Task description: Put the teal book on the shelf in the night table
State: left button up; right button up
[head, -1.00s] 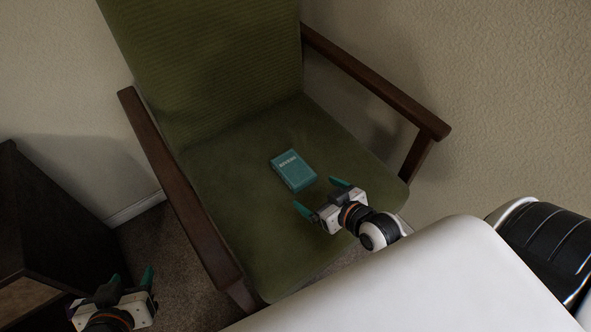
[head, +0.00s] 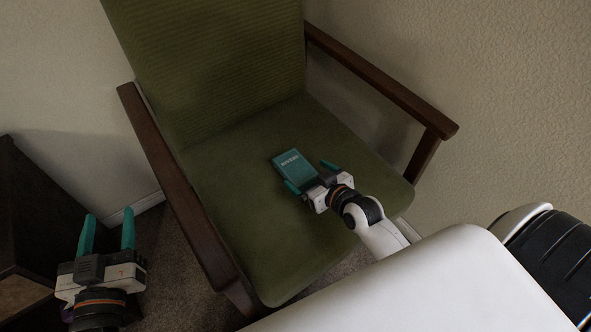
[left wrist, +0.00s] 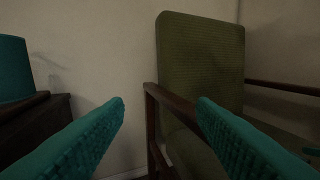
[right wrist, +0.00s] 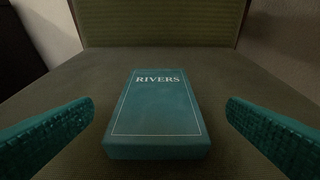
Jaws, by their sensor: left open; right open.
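The teal book (head: 293,164) lies flat on the green chair's seat, its cover titled "RIVERS". In the right wrist view the book (right wrist: 156,108) sits centred between and ahead of the fingers. My right gripper (head: 310,178) is open at the book's near end, one finger toward each side, not closed on it. My left gripper (head: 107,232) is open and empty, left of the chair. The dark wooden furniture at the left edge (head: 22,215) may be the night table; its shelf cannot be made out.
The green chair (head: 230,205) has wooden armrests; the left armrest (head: 178,190) stands between the seat and the dark furniture. The right armrest (head: 385,80) is near the wall. The seat around the book is clear. A teal object (left wrist: 14,68) shows at left in the left wrist view.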

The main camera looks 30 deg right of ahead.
aim_at(298, 169)
jog(key=b+x, duration=0.2)
jog(key=x, duration=0.2)
jog(key=shift+w+a+f, duration=0.15)
jog(key=shift+w+f, duration=0.1)
jog(key=shift+w, duration=0.15)
pick_arm(q)
notch_tip(298, 169, up, 8)
jog(key=s+t+h, duration=0.2)
jog(key=t, duration=0.4)
jog(key=shift+d+r, duration=0.15)
jog(key=shift+d, duration=0.25)
jog(key=shift+s, duration=0.1)
pick_arm(e)
jog(key=shift+c, duration=0.2)
jog(key=c, duration=1.2)
